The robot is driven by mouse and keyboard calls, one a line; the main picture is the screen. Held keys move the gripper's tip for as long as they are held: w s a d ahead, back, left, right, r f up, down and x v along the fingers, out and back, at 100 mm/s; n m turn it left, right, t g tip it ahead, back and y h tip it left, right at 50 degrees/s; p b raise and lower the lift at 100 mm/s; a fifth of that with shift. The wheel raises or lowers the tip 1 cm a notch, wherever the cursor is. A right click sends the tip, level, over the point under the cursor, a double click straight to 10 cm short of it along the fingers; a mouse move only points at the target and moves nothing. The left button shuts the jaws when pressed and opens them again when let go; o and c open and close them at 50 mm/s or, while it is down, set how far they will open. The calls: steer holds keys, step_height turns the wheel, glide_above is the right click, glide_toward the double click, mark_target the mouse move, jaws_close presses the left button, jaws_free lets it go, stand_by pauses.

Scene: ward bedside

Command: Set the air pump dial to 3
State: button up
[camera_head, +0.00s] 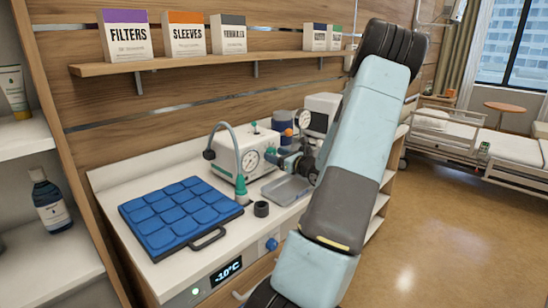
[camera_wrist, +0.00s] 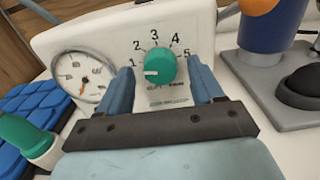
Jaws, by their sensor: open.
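The air pump (camera_head: 232,142) is a cream box on the bedside counter. It also shows in the wrist view (camera_wrist: 110,35). Its green dial (camera_wrist: 160,67) sits on the front panel, with numbers 1 to 5 arched around it. A white mark on the dial points left, at or a little below the 1. My gripper (camera_wrist: 160,70) is open, with one blue finger on each side of the dial. I cannot tell whether the fingers touch it. In the head view my gripper (camera_head: 288,160) is in front of the pump and hides the dial.
A round pressure gauge (camera_wrist: 83,77) is left of the dial. A blue segmented pad (camera_head: 175,212), a small black cup (camera_head: 261,209) and a metal tray (camera_head: 285,190) lie on the counter. A blue container (camera_wrist: 270,25) stands right of the pump. A shelf (camera_head: 190,62) holds boxes above.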

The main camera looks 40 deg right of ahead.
steer(key=shift+w, duration=0.2)
steer(key=c, duration=1)
steer(key=shift+o, duration=0.8)
steer(key=shift+a, duration=0.5)
steer(key=shift+d, duration=0.25)
steer(key=shift+c, duration=1.1)
steer(key=shift+d+m, duration=0.1)
steer(key=shift+m, duration=0.2)
